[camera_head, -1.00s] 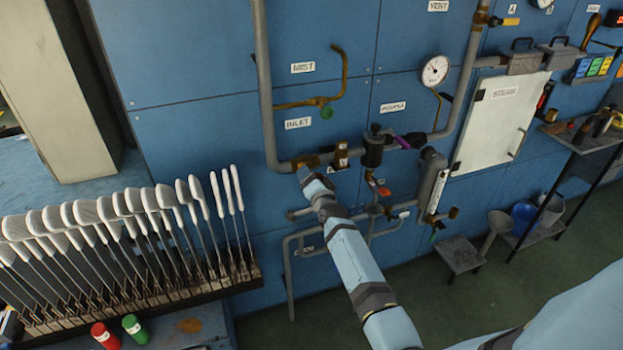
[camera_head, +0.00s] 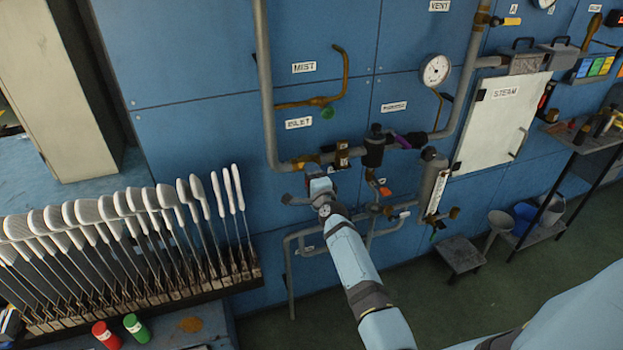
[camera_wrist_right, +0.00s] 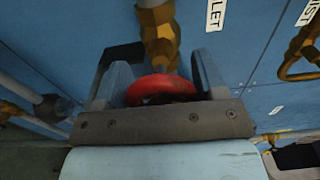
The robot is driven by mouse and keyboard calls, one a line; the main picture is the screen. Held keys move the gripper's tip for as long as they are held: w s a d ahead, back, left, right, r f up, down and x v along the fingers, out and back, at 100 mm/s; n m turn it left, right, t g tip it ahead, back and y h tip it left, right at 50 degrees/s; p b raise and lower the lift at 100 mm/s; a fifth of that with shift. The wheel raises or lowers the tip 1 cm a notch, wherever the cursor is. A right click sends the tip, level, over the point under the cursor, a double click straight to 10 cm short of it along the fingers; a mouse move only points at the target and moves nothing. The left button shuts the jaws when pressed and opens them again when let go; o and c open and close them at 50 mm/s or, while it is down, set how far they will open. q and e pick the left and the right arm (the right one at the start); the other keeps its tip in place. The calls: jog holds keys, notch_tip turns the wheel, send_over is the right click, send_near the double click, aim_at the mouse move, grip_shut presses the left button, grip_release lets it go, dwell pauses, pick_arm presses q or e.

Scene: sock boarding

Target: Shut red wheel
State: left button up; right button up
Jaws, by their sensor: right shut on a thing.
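The red wheel (camera_wrist_right: 160,88) shows in the right wrist view as a small round red handwheel at the end of a brass valve stem (camera_wrist_right: 158,35). My right gripper (camera_wrist_right: 162,72) has one finger on each side of the wheel and is shut on it. In the head view my right gripper (camera_head: 319,187) is at the wall pipework, just below the brass fitting by the INLET label (camera_head: 298,123). The wheel is hidden behind my gripper there. My left gripper is not in view.
A grey pipe (camera_head: 268,100) runs down the blue wall, with a dark valve body (camera_head: 374,148) to the right. A gauge (camera_head: 435,70) and a white STEAM panel (camera_head: 500,120) are further right. A rack of white sock forms (camera_head: 120,210) stands at the left.

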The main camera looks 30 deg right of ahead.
dwell(0.4)
jog(key=o, duration=0.9)
jog(key=p+v, duration=0.4)
jog(key=v, duration=0.9)
jog(key=shift+s+a, duration=0.2)
jog(key=shift+s, duration=0.15)
